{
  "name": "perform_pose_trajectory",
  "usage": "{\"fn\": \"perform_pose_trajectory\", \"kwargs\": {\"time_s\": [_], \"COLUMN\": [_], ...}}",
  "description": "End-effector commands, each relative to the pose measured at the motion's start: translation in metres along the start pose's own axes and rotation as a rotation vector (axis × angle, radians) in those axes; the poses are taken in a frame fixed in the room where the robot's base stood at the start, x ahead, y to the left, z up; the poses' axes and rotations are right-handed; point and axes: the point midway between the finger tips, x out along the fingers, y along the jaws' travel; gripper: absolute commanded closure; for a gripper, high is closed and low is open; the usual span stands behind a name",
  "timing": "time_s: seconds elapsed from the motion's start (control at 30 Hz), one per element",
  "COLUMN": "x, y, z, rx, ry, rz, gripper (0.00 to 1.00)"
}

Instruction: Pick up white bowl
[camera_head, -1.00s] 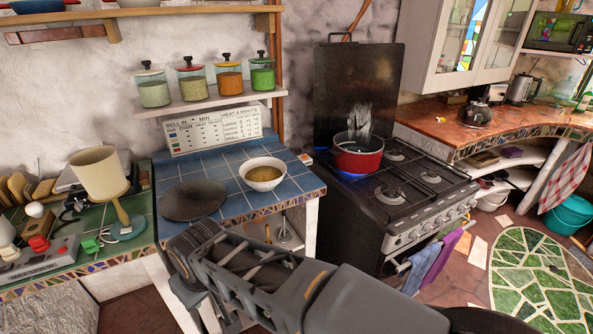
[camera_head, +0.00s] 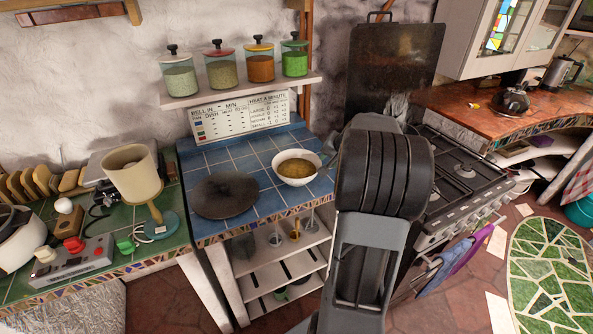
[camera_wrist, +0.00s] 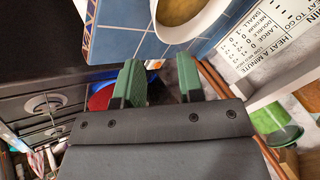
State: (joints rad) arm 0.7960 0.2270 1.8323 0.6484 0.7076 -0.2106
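The white bowl (camera_head: 296,182) holds yellow-brown food and stands upright on the blue-tiled counter (camera_head: 258,203), near its right front edge. In the wrist view the bowl (camera_wrist: 207,20) is at the top, partly cut off by the frame. My gripper (camera_wrist: 162,82) shows there with two green fingers spread apart, open and empty, short of the bowl and not touching it. In the head view my arm stands just right of the bowl, and the fingers are mostly hidden behind it.
A dark round plate (camera_head: 225,195) lies left of the bowl. Jars (camera_head: 220,66) stand on a shelf behind. The stove (camera_head: 462,165) is to the right; its red pot (camera_wrist: 102,97) shows in the wrist view. A lamp (camera_head: 134,175) stands left.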

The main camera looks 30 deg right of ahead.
Motion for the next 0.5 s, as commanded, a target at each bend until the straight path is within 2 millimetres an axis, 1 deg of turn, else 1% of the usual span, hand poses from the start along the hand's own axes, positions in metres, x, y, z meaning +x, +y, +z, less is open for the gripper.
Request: {"fn": "perform_pose_trajectory", "kwargs": {"time_s": [0.03, 0.1, 0.3, 0.4, 0.5], "x": [0.005, 0.016, 0.053, 0.068, 0.078], "y": [0.005, 0.009, 0.009, 0.008, 0.008], "z": [-0.006, -0.011, -0.011, -0.012, -0.012], "rx": [0.018, 0.030, 0.031, 0.030, 0.030], "ry": [0.005, 0.011, 0.012, 0.013, 0.014], "rz": [0.000, -0.002, -0.002, -0.002, -0.003], "gripper": [0.65, 0.65, 0.65, 0.65, 0.65]}}
